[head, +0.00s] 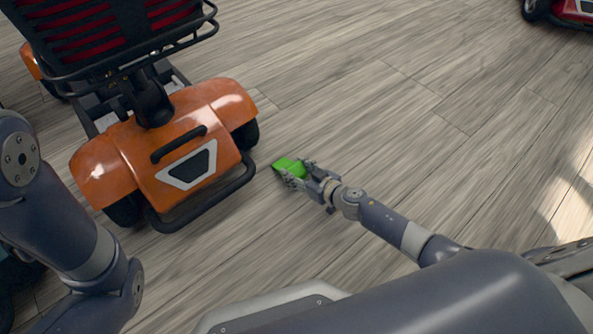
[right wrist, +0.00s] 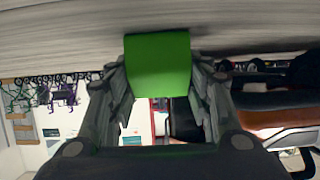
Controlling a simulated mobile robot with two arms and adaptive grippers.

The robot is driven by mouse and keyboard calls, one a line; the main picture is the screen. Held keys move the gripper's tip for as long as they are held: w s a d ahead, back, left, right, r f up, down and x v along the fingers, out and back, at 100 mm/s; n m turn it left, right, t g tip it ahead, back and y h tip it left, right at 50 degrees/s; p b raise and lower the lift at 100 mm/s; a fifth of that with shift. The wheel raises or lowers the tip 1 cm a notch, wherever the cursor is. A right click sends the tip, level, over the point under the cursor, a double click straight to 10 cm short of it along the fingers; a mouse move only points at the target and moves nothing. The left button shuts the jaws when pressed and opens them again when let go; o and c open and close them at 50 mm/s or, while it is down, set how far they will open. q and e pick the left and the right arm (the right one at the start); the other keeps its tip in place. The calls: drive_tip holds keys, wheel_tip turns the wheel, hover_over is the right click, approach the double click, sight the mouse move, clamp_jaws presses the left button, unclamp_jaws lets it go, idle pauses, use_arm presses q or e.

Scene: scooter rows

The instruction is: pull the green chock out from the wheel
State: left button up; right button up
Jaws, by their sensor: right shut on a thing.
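The green chock (head: 289,164) is at the middle of the head view, at or just above the wood floor; I cannot tell which. My right gripper (head: 296,175) is shut on it, with a finger on either side. The chock (right wrist: 158,62) also shows between the two fingers in the right wrist view. The orange scooter (head: 180,150) stands to the left. Its near right wheel (head: 246,134) is dark, and a strip of bare floor lies between it and the chock. My left gripper is out of view; only links of that arm show at the left.
A dark bumper bar (head: 206,207) runs around the scooter's near end. A red scooter (head: 571,10) stands at the far top right. The floor (head: 400,110) right of the chock is clear. The right wrist view shows a wall with hanging items (right wrist: 45,95).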

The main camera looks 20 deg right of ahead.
drive_tip(key=shift+s+d, duration=0.2)
drive_tip(key=shift+d, duration=0.05)
drive_tip(key=o, duration=1.4)
drive_tip(key=shift+o, duration=0.2)
drive_tip(key=v, duration=1.2)
drive_tip(key=shift+f, duration=0.1)
drive_tip(key=shift+s, duration=0.1)
